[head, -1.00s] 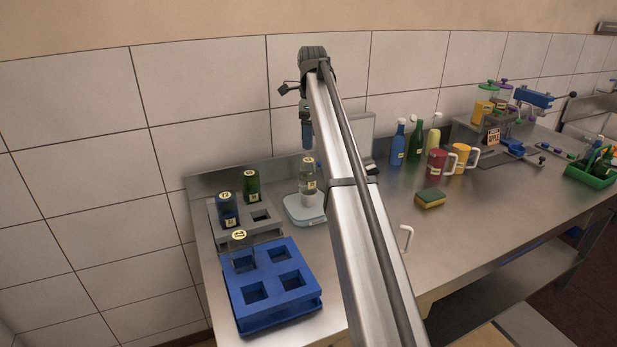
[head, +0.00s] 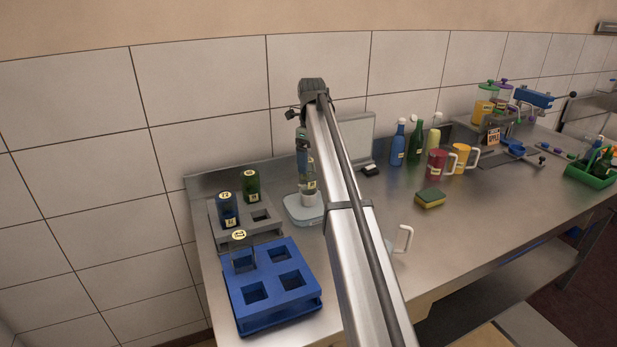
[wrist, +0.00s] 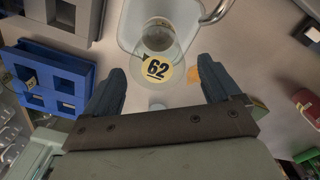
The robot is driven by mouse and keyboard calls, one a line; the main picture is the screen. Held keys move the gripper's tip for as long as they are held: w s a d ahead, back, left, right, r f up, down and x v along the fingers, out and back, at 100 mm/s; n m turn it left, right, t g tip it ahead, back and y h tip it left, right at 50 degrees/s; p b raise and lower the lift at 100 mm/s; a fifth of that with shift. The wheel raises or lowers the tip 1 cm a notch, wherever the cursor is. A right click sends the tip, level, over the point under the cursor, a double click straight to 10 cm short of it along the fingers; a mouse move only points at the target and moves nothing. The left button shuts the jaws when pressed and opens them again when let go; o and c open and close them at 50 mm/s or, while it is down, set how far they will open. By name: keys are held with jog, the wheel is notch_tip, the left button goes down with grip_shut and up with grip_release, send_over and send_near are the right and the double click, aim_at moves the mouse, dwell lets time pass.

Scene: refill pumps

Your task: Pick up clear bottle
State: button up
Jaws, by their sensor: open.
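In the wrist view the bottle (wrist: 151,42) is seen from above, with a round yellow label reading 62. My gripper (wrist: 160,78) is open there, with one dark finger to each side of the label end. The bottle lies just ahead of the fingertips. I cannot tell whether either finger touches it. Another clear bottle with a yellow label (head: 240,237) stands in the blue rack (head: 262,318).
A grey rack (head: 259,228) holds a blue bottle (head: 228,210) and a green bottle (head: 251,187), left of the scale. A sponge (head: 430,199), mugs (head: 437,165) and several bottles stand to the right. The counter's front middle is mostly clear.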

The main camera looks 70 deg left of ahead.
aim_at(309, 174)
jog(key=shift+s+a+f, duration=0.1)
jog(key=shift+f, duration=0.85)
jog(key=shift+s+a+f, duration=0.1)
jog(key=shift+a+f, duration=0.05)
jog(key=shift+f, duration=0.85)
jog(key=shift+s+a+f, duration=0.1)
jog(key=shift+f, duration=0.85)
jog(key=shift+c, duration=0.5)
jog(key=c, duration=1.2)
jog(key=shift+r, duration=8)
jog(key=shift+c, duration=0.2)
